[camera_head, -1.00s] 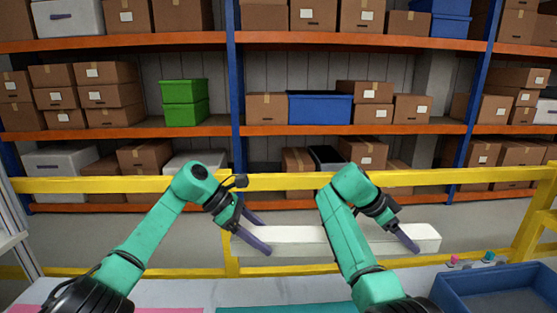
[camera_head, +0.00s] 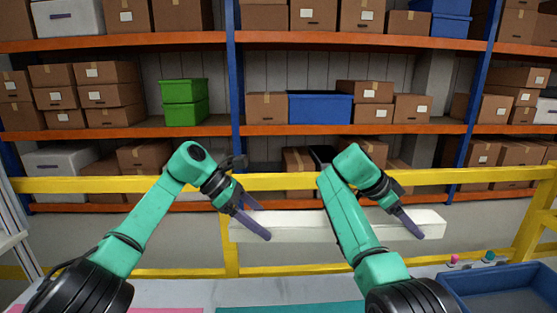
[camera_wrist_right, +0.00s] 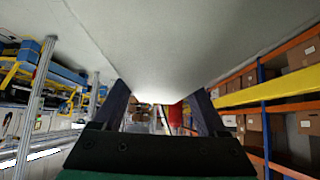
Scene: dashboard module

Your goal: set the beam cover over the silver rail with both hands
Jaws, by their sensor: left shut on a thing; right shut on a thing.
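The beam cover (camera_head: 300,226) is a long white piece held roughly level above the far side of the table in the head view. My left gripper (camera_head: 256,220) is shut on it near its left end. My right gripper (camera_head: 410,224) is shut on it near its right end. My right forearm hides part of the cover's middle. In the right wrist view, the cover (camera_wrist_right: 160,50) fills the top as a broad pale surface between the two dark fingers (camera_wrist_right: 160,108). I cannot make out the silver rail in the head view.
A blue tray (camera_head: 459,301) stands at the table's right, with small pink and teal pieces (camera_head: 488,257) behind it. A teal mat (camera_head: 290,308) and a pink mat (camera_head: 165,310) lie at the front. A yellow railing (camera_head: 90,185) and loaded shelves stand behind.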

